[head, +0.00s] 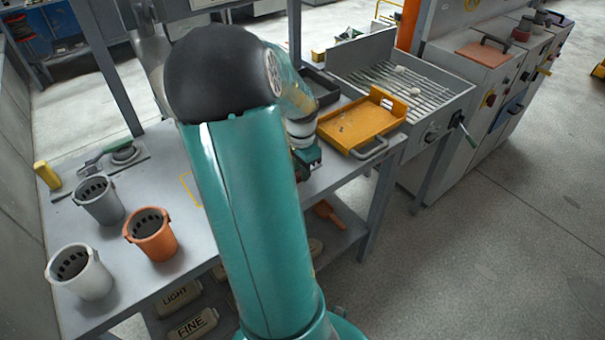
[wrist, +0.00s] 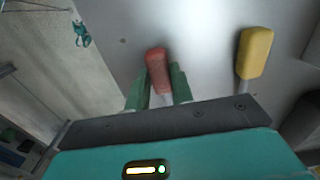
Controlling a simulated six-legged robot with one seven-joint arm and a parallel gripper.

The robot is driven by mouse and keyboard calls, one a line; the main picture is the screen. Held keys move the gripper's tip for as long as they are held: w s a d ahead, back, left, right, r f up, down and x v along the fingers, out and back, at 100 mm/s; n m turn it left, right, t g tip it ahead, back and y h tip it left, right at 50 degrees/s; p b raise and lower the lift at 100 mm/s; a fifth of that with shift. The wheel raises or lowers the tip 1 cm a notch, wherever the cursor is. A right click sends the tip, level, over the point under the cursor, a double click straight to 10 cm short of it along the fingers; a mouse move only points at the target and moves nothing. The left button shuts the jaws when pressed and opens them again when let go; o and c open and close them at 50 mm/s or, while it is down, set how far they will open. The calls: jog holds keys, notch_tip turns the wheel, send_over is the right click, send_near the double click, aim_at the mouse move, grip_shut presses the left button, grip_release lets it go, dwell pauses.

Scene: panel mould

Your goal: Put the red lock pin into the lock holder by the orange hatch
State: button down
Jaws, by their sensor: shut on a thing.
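My gripper (wrist: 159,90) shows in the wrist view with its two green fingers shut on the red lock pin (wrist: 156,60). The pin's red, rounded handle sticks out past the fingertips, and a short pale shaft shows between the fingers. In the head view my teal arm hides the pin and most of the gripper. The orange hatch (head: 485,53), with a dark handle, lies on top of the grey machine at the right. I cannot make out the lock holder for certain in either view.
The bench (head: 75,225) carries grey (head: 99,203), orange (head: 152,238) and white (head: 82,276) cups at the left. A yellow tray (head: 345,128) and a slatted metal tray (head: 440,86) stand at the right. A yellow-handled thing (wrist: 256,52) is right of the pin. Floor (head: 480,260) is clear.

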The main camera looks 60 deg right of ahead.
jog(key=shift+r, duration=0.1)
jog(key=shift+r, duration=0.45)
notch_tip(320, 180, up, 2)
jog(key=shift+r, duration=0.15)
jog(key=s+d+r, duration=0.5)
jog(key=s+r, duration=0.4)
jog(key=s, duration=0.4)
jog(key=shift+s+r, duration=0.15)
jog(key=shift+r, duration=0.15)
